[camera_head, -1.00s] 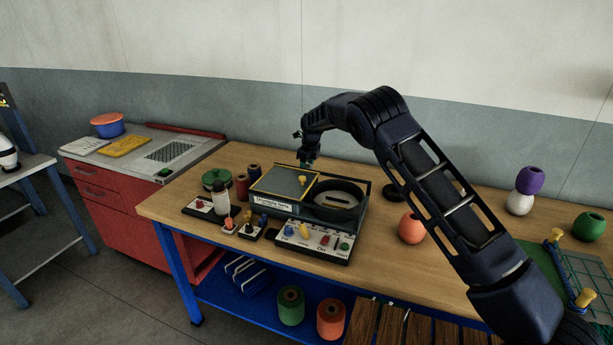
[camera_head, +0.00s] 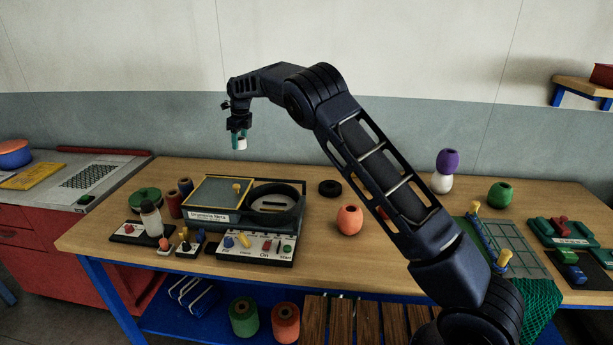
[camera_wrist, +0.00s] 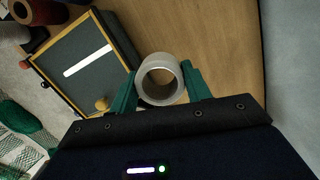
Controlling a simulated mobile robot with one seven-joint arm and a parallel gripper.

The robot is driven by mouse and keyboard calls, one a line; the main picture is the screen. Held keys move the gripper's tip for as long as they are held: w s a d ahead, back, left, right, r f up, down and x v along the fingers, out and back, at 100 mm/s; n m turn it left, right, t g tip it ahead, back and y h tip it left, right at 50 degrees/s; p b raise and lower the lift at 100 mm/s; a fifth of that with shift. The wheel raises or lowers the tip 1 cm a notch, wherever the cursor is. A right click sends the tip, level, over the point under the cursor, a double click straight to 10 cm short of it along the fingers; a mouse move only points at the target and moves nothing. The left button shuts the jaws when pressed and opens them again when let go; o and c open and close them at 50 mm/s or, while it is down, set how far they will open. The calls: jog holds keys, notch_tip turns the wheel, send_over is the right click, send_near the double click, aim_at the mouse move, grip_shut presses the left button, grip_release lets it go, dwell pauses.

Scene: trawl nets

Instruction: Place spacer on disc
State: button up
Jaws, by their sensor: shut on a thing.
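My gripper (camera_head: 240,136) is raised above the back left of the workbench, pointing down. It is shut on a white spacer (camera_head: 242,144), a short hollow cylinder. In the wrist view the spacer (camera_wrist: 160,58) sits between the two green fingers, with its round opening toward the camera. A small black disc (camera_head: 330,187) lies flat on the bench, right of the machine, below and to the right of my gripper. The disc is not visible in the wrist view.
A machine with a yellow-framed lid (camera_head: 218,192) and a round black well (camera_head: 275,203) stands below my gripper. Its control panel (camera_head: 256,247) is in front. An orange spool (camera_head: 349,220) stands near the disc. Bare wood surrounds the disc.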

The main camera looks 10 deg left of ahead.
jog(key=w+d+r+m, duration=0.1)
jog(key=w+d+m, duration=0.1)
jog(key=d, duration=0.6)
jog(key=w+d+r+m, duration=0.1)
jog(key=w+d+r, duration=0.1)
jog(key=d, duration=0.7)
jog(key=m, duration=0.3)
send_over(329, 185)
jog(key=shift+t, duration=0.4)
jog(key=f, duration=2)
jog(key=shift+s+d, duration=0.15)
jog(key=shift+d, duration=0.2)
jog(key=o, duration=0.5)
jog(key=shift+f, duration=0.15)
jog(key=o, duration=0.5)
jog(key=r, duration=0.4)
jog(key=s+d+r, duration=0.1)
jog(key=r, duration=0.7)
jog(key=shift+s+d+r, duration=0.15)
jog(key=shift+d+r, duration=0.05)
